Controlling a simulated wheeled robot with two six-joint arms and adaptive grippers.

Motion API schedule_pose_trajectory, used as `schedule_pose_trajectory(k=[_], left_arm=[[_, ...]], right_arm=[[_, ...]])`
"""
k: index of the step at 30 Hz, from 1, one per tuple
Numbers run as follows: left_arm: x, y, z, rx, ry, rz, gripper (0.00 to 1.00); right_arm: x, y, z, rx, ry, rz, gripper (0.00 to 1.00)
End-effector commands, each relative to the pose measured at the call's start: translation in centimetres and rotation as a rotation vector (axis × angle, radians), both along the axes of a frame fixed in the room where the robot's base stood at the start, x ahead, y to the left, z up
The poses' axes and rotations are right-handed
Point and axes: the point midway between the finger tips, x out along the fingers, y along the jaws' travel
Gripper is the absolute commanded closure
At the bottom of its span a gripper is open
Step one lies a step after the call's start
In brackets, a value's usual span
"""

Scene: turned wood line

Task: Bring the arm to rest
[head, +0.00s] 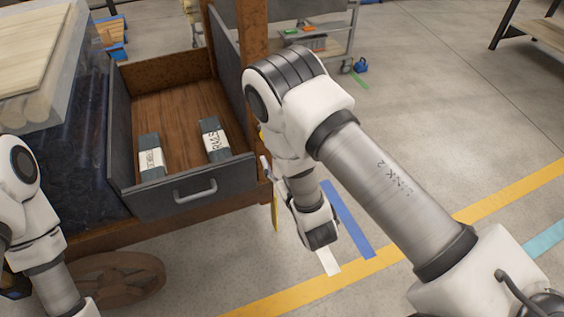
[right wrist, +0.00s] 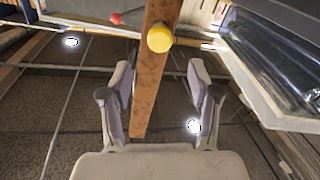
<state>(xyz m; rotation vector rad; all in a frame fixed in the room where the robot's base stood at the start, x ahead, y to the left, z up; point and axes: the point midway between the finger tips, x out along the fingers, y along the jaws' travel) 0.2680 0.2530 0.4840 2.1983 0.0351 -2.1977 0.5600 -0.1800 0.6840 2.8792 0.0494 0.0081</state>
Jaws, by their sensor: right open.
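My right arm (head: 395,190) reaches across the head view from the lower right and bends down beside the cart. In the right wrist view my right gripper (right wrist: 161,68) is open, its two fingers apart with nothing held between them. A brown wooden post (right wrist: 152,75) with a round yellow knob (right wrist: 160,37) shows beyond the fingers. I cannot tell how far off it is. In the head view the right fingers are not clearly visible. My left arm (head: 35,225) shows at the left edge, and its gripper cannot be made out.
An open grey drawer (head: 190,203) with two dark labelled packs, left (head: 150,150) and right (head: 214,135), lies left of my right arm. A wooden wheel (head: 110,280) is below it. A grey trolley (head: 340,30) stands behind. The floor on the right is clear, with tape lines.

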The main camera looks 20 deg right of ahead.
Motion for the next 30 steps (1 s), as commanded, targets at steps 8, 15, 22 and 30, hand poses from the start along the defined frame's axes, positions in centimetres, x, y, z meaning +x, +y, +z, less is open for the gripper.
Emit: schedule_pose_trajectory(k=[8,15,22,30], left_arm=[[0.0,0.0,0.0,0.0,0.0,0.0,1.0],[0.0,0.0,0.0,0.0,0.0,0.0,1.0],[0.0,0.0,0.0,0.0,0.0,0.0,1.0],[0.0,0.0,0.0,0.0,0.0,0.0,1.0]], right_arm=[[-2.5,-0.1,0.0,0.001,0.0,0.0,0.39],[-2.4,-0.1,0.0,0.001,-0.001,0.0,0.39],[-2.6,-1.2,-0.6,0.008,0.013,-0.028,0.39],[-9.9,-8.7,-12.2,0.126,0.603,-0.215,0.39]])
